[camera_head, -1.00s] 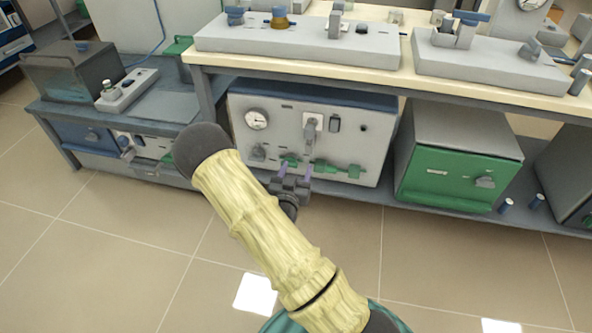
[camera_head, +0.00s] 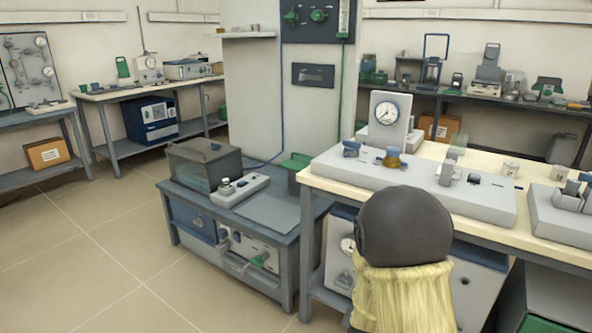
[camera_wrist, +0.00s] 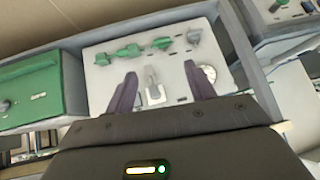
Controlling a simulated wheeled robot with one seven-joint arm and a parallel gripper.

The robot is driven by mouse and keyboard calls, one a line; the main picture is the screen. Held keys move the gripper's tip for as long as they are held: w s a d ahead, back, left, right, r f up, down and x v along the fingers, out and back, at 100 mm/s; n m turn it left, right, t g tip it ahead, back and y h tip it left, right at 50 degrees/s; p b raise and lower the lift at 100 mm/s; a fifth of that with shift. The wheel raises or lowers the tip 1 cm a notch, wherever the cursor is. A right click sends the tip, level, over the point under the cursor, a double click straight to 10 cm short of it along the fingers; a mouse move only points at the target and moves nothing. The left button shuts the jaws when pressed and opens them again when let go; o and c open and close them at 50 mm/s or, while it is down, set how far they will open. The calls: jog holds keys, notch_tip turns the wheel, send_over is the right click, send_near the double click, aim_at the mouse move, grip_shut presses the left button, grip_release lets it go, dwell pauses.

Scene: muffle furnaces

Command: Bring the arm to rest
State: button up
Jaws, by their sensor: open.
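My gripper (camera_wrist: 161,71) shows in the wrist view, with its two dark fingers apart and nothing held between them. It faces a grey cabinet front (camera_wrist: 175,62), which appears upside down. A light grey lever (camera_wrist: 153,88) on that front lies between the fingers in the picture; I cannot tell how far away it is. Green fittings (camera_wrist: 130,53) and a round gauge (camera_wrist: 208,73) are on the same front. In the head view my arm's yellow-sleeved link and dark joint fill the lower right, and my gripper is out of sight. The arm covers part of the cabinet (camera_head: 337,250).
A cream-topped bench (camera_head: 318,176) with devices stands right of centre. A lower grey table (camera_head: 285,213) with a dark glass-like box (camera_head: 203,165) stands left of it. A green-fronted box (camera_wrist: 35,90) is beside the cabinet. The floor at left (camera_head: 90,255) is clear.

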jog(key=s+a+r+n+g+y+p, duration=0.1)
jog(key=s+r+n+g, duration=0.2)
jog(key=s+r, duration=0.35)
jog(key=s+a+r+n+g+y+p, duration=0.2)
jog(key=s+r+n, duration=0.15)
jog(key=s, duration=0.65)
notch_tip(320, 180, up, 38)
jog(key=p, duration=3.6)
jog(key=shift+w+f+m, duration=0.2)
jog(key=shift+w+m, duration=0.05)
jog(key=shift+m, duration=0.1)
jog(key=shift+d, duration=0.1)
jog(key=c, duration=0.3)
jog(key=shift+c, duration=0.5)
